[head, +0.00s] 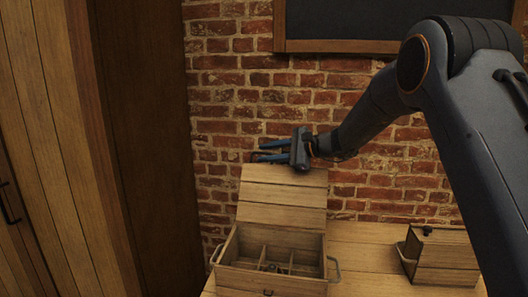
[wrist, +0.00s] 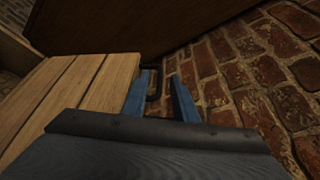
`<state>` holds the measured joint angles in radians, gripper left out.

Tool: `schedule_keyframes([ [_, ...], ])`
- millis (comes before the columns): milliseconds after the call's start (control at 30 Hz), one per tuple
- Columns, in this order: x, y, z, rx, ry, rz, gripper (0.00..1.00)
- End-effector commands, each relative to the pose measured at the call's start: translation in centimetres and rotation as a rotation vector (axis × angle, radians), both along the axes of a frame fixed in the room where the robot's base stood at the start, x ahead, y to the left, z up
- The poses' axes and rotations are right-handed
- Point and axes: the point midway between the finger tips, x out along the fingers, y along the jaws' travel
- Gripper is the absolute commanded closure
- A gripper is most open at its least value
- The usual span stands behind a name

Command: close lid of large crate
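The large crate (head: 272,280) stands on the wooden table with its lid (head: 283,194) raised at the back, near the brick wall. Its inside shows dividers (head: 266,254) and a few small dark items. My gripper (head: 262,151) is just above the lid's top edge, its blue fingers pointing left and spread apart with nothing seen held. In the wrist view the lid's planks (wrist: 85,85) lie left of my fingers (wrist: 158,95). Whether the gripper touches the lid is unclear.
A smaller crate (head: 445,255), shut, stands on the table (head: 365,270) at the right. The brick wall (head: 235,115) is close behind the lid. A tall dark wooden panel (head: 150,150) rises at the left. A dark handle shape (wrist: 152,84) shows between the fingers.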

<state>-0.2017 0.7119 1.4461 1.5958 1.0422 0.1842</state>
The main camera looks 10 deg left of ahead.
Motion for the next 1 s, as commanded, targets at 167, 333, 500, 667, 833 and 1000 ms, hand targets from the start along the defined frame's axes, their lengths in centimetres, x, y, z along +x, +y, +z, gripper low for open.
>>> schedule_keyframes([
  [167,0.4,1.07,-0.34,-0.001,0.0,-0.002,0.74],
  [333,0.46,1.28,-0.43,-0.001,0.0,-0.002,0.74],
  [500,0.45,1.25,-0.45,0.0,0.001,-0.002,0.82],
  [667,0.44,1.25,-0.44,0.0,0.001,-0.002,1.0],
  [833,0.44,1.25,-0.45,0.0,0.001,-0.002,1.0],
  [1000,0.43,1.25,-0.44,0.0,0.001,-0.002,1.0],
])
